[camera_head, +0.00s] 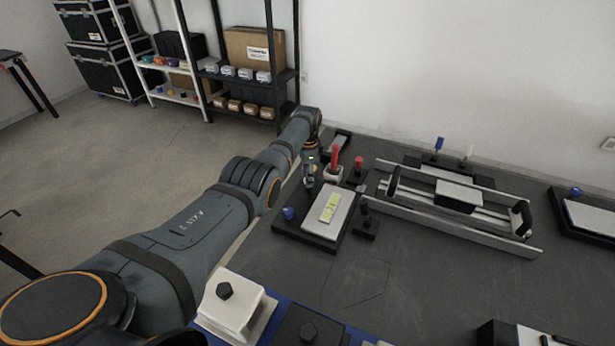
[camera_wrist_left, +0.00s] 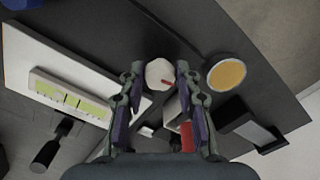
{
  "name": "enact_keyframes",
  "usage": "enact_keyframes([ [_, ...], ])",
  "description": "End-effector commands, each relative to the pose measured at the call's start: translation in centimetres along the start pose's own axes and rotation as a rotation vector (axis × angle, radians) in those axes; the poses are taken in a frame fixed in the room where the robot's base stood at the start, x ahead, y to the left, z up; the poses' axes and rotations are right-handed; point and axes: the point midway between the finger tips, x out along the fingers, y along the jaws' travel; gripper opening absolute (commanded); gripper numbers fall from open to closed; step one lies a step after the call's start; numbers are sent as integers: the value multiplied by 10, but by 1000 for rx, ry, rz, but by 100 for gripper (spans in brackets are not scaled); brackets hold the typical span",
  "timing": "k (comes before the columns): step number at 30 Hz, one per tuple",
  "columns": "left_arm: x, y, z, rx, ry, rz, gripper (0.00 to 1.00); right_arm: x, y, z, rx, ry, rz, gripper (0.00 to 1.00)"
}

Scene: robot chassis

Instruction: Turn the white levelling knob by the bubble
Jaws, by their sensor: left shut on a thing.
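My left gripper (camera_head: 309,181) reaches down at the far corner of a dark base (camera_head: 290,229) that carries a pale plate (camera_head: 309,212). In the left wrist view the gripper (camera_wrist_left: 160,70) is shut on a round white knob (camera_wrist_left: 158,75) with a red mark on its top. One fingertip is on each side of it. In the head view the gripper hides the knob. The yellow-green bubble vial (camera_head: 328,207) lies on the pale plate; it also shows in the left wrist view (camera_wrist_left: 66,97). My right gripper is not in view.
A blue knob (camera_head: 288,213) stands at the base's left corner. A red-handled piece (camera_head: 335,160), a red knob (camera_head: 358,163) and a black knob (camera_head: 365,222) stand close by. A rail frame (camera_head: 455,212) lies to the right. The middle of the dark tabletop (camera_head: 400,280) is clear.

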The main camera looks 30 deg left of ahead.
Motion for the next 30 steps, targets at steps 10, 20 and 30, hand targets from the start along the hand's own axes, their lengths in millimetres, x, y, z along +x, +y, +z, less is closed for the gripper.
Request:
enact_keyframes([
  [10,-1,0,-1,32,3,-2,1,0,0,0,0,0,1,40],
  [20,-1,0,-1,31,3,-1,44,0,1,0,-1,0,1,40],
  [30,0,0,0,30,1,0,56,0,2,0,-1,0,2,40],
])
